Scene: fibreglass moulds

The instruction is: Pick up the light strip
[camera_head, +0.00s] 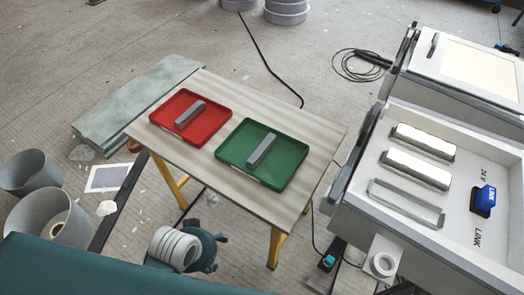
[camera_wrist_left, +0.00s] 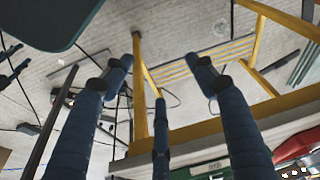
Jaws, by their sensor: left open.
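One grey light strip (camera_head: 190,113) lies in a red tray (camera_head: 222,117) and another (camera_head: 262,149) lies in a green tray (camera_head: 290,164), both on a wooden-topped table (camera_head: 215,85). Two pale, bright strips (camera_head: 423,141) (camera_head: 416,169) sit in the white box at right, above an empty-looking outlined slot (camera_head: 406,202). My left gripper (camera_head: 219,239) is beyond the table's near left edge, low and apart from both trays. In the left wrist view its dark blue fingers (camera_wrist_left: 160,75) are spread with nothing between them. My right gripper is not seen.
The white box (camera_head: 352,222) carries a blue switch (camera_head: 483,201) beside the "24 V" and "LINK" marks. Yellow table legs (camera_head: 274,247) stand near my left gripper. Grey buckets (camera_head: 60,222) stand at left. Black cables cross the floor.

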